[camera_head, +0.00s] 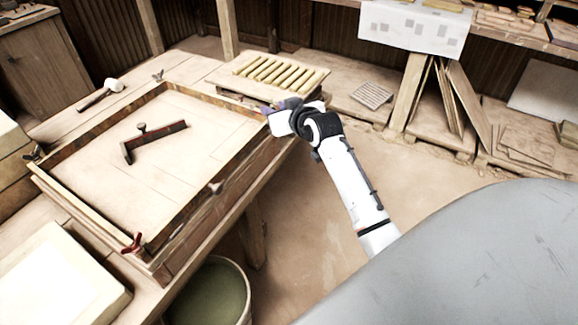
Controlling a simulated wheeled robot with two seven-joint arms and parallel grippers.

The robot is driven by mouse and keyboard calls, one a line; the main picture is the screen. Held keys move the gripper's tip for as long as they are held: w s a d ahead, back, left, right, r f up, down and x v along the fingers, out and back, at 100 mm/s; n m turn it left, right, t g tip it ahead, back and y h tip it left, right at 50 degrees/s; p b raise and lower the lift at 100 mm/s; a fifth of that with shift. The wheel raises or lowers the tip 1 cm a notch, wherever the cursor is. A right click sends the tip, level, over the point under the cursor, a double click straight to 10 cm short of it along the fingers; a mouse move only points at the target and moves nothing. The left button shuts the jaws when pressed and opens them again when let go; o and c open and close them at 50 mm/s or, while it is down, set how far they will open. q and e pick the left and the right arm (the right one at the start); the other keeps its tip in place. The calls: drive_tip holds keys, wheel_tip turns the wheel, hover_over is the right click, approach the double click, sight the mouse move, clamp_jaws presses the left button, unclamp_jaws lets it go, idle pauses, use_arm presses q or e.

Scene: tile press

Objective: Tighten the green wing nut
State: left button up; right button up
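A wooden frame (187,222) stands on the workbench, with small wing-nut-like fittings at its corners. The one at the front corner is red (133,243). The left-corner wing nut (33,153) looks dark, and the far-corner one (158,76) is dark and small. I cannot clearly make out a green one. My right gripper (272,110) is at the right corner of the frame and covers what is there. Its fingers are too small and hidden to show whether they are open or shut. My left gripper is not in view.
A dark L-shaped tool (152,140) lies inside the frame. A mallet (102,93) lies behind it, left. A slatted rack (268,72) stands beyond my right gripper. A bucket (240,308) stands below the bench front.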

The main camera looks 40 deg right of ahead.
drive_tip(key=s+d+r+n+y+b, duration=0.35)
drive_tip(key=s+n+y+b, duration=0.2)
drive_tip(key=s+b, duration=0.35)
drive_tip(key=s+a+f+m+g+h+p, duration=0.15)
drive_tip(key=a+f, duration=0.25)
drive_tip(key=f, duration=0.5)
drive_tip(key=s+a+f+g+b, duration=0.1)
drive_tip(key=s+a+f, duration=0.2)
drive_tip(key=f, duration=0.7)
drive_tip(key=s+a+f+g+p, duration=0.1)
drive_tip(key=s+a+f, duration=0.9)
drive_tip(key=a+f, duration=0.1)
drive_tip(key=shift+s+f+g, duration=0.35)
drive_tip(key=shift+s+f, duration=0.05)
drive_tip(key=shift+f, duration=0.1)
